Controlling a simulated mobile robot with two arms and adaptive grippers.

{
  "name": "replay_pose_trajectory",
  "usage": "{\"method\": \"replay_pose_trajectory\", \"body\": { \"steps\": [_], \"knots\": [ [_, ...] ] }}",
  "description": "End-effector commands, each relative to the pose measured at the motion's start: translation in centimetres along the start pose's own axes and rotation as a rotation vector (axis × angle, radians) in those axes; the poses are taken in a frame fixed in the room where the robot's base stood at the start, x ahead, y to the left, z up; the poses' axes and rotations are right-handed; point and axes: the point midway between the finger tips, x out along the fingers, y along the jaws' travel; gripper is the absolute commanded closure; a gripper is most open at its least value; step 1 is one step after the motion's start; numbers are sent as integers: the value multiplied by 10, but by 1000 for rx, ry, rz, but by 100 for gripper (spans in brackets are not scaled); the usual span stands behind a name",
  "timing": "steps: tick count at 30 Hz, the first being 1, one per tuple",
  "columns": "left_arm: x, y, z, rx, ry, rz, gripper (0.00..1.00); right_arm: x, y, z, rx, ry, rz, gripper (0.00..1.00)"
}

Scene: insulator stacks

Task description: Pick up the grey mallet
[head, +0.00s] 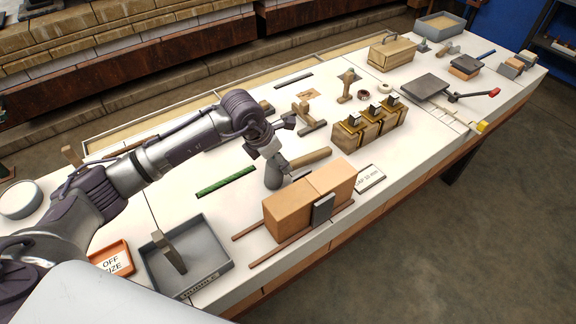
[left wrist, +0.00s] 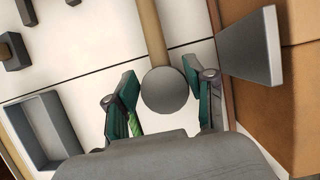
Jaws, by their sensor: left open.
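The grey mallet has a rounded grey head and a pale wooden handle. In the head view its head (head: 274,173) is near the middle of the white table and its handle (head: 308,159) points right. My left gripper (head: 270,152) is just above the head, partly hidden by its own wrist. In the left wrist view the mallet head (left wrist: 167,90) lies between the two spread fingers of my left gripper (left wrist: 160,74), with the handle running away upward. The fingers are open, and I cannot tell whether either touches the head. My right gripper is not in view.
Orange-brown blocks (head: 300,205) with a grey plate (head: 323,207) stand on rails just in front of the mallet. A green strip (head: 226,182) lies to its left, and a grey tray (head: 211,268) is nearer me. Several capped wooden blocks (head: 350,140) stand behind right.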

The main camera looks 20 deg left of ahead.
Motion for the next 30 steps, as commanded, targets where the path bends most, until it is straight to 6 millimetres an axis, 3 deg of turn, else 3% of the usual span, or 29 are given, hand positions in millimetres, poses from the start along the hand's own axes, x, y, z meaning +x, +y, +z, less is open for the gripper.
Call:
{"method": "replay_pose_trajectory", "body": {
  "steps": [8,15,22,23,30],
  "knots": [
    [26,-2,7,-1,2,-4,46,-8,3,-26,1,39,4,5],
    [55,-1,8,0,0,-1,46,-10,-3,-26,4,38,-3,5],
    [57,-1,8,1,-1,0,46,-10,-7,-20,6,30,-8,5],
    [57,-1,8,1,-1,0,48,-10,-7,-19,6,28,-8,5],
    [57,-1,8,1,-1,0,88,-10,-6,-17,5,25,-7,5]
  ]
}}
